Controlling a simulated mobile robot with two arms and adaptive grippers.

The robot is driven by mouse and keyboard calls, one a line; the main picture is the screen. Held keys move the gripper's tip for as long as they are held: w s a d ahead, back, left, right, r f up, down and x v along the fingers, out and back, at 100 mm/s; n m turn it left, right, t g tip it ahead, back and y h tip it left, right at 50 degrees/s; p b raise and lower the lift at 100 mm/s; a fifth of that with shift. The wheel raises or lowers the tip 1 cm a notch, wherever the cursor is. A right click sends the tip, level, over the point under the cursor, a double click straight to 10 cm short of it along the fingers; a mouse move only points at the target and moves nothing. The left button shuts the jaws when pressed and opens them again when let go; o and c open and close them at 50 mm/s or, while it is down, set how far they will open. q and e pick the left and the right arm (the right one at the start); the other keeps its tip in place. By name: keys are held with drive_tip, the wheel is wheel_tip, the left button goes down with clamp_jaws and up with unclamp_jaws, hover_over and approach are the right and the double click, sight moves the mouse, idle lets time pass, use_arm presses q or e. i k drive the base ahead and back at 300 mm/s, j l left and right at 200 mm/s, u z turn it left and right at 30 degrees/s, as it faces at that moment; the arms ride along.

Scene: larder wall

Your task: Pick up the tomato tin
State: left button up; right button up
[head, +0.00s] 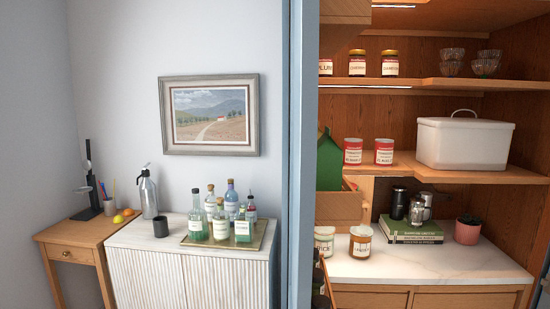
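Two red and white tins that look like tomato tins stand upright on the middle wooden shelf in the head view. The left tin (352,152) is close to a dark green object, and the right tin (384,152) stands beside it with a small gap between them. Their labels are too small to read surely. Neither of my grippers shows in this view.
A white lidded bin (463,145) stands right of the tins on the shelf (450,172). The green object (329,163) is at their left. Jars (389,63) stand above.

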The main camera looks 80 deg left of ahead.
sight(352, 147)
drive_tip(key=i+u, duration=0.2)
drive_tip(key=u, duration=0.25)
drive_tip(key=i+u, duration=0.2)
drive_tip(key=u, duration=0.3)
drive_tip(key=i+u, duration=0.2)
drive_tip(key=u, duration=0.25)
drive_tip(key=i+l+u, duration=0.15)
drive_tip(key=u, duration=0.3)
drive_tip(key=i+l+u, duration=0.15)
drive_tip(key=u, duration=0.35)
